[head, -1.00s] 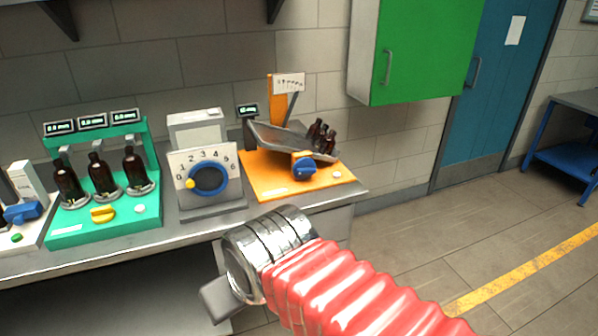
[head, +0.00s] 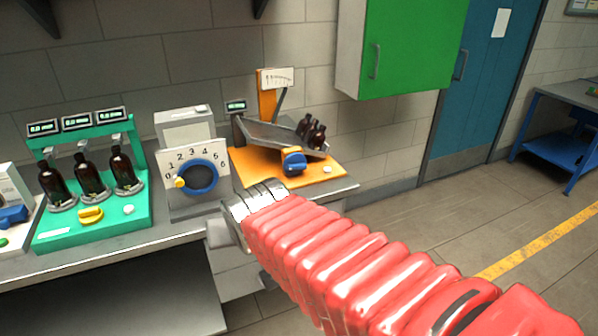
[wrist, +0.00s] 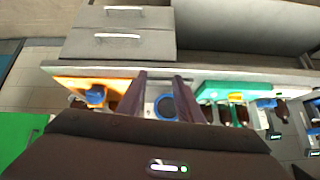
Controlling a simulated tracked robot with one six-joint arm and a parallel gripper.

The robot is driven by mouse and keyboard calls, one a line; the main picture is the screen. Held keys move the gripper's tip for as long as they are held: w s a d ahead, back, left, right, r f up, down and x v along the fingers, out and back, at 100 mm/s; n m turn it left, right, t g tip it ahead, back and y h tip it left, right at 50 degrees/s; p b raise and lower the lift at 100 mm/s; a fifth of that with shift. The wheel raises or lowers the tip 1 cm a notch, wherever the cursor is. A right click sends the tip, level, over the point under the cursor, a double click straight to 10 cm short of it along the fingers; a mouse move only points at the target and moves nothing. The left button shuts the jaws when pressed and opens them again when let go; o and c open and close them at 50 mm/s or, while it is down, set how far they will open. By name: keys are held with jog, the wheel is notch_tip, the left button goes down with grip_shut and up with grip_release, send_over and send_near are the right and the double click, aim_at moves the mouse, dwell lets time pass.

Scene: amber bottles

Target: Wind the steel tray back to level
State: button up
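The steel tray (head: 268,136) stands on the orange station at the back right of the bench, tilted with its right end low. Several amber bottles (head: 312,131) lean together at that low end. A blue knob (head: 293,161) sits on the station's front, with a white scale and pointer (head: 276,79) behind the tray. In the wrist view, my gripper (wrist: 161,76) is open, with nothing between its fingers. It faces the dial unit, with the station's blue knob (wrist: 95,95) off to the left, apart from it. In the head view my arm mostly hides the gripper.
A grey dial unit (head: 188,133) numbered 0 to 6 stands left of the orange station. Further left is a green station (head: 80,230) with three bottles and a yellow knob. A green cabinet (head: 412,50) hangs above right.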

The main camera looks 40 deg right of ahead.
jog(key=w+d+f+m+t+h, duration=0.2)
jog(key=w+d+m, duration=0.3)
jog(key=w+d, duration=0.6)
jog(key=m+t+h, duration=0.1)
jog(key=m+t, duration=0.6)
jog(key=m, duration=0.4)
send_near(298, 169)
jog(key=v, duration=0.5)
jog(key=shift+d+f+t, duration=0.1)
jog(key=shift+f+t, duration=0.15)
jog(key=shift+t, duration=0.05)
jog(key=shift+w, duration=0.15)
jog(key=x, duration=1.3)
jog(key=shift+w+d, duration=0.15)
jog(key=shift+w, duration=0.05)
jog(key=shift+c, duration=0.2)
